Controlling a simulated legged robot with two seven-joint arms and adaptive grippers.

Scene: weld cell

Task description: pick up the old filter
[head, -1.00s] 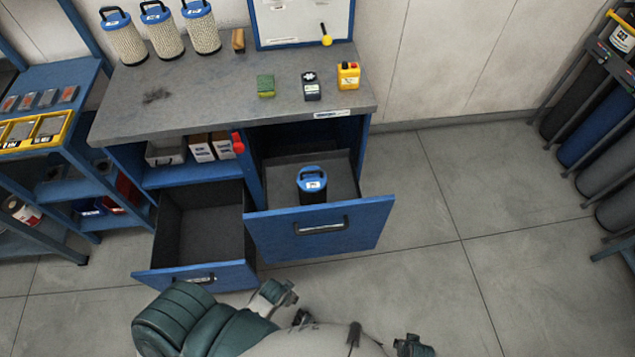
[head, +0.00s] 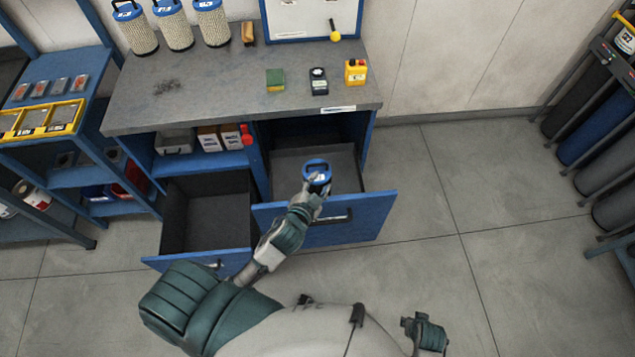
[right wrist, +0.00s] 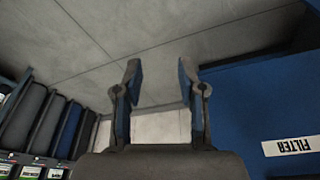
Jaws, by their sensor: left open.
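The dark filter (head: 317,165) with a blue cap and handle stands in the open right drawer (head: 372,213) of the blue workbench. My left gripper (head: 314,186) is open at the near side of this filter and hides its lower part. Whether the fingers touch it, I cannot tell. My right gripper (head: 426,330) is low at the right in the head view, away from the bench. In the right wrist view its two fingers (right wrist: 159,95) are apart with nothing between them.
Several pale filters with blue caps (head: 172,25) stand on the bench top (head: 225,95). A second drawer (head: 205,222) is open and empty at the left. A shelf rack (head: 80,178) stands left, and gas cylinders (head: 585,140) stand right.

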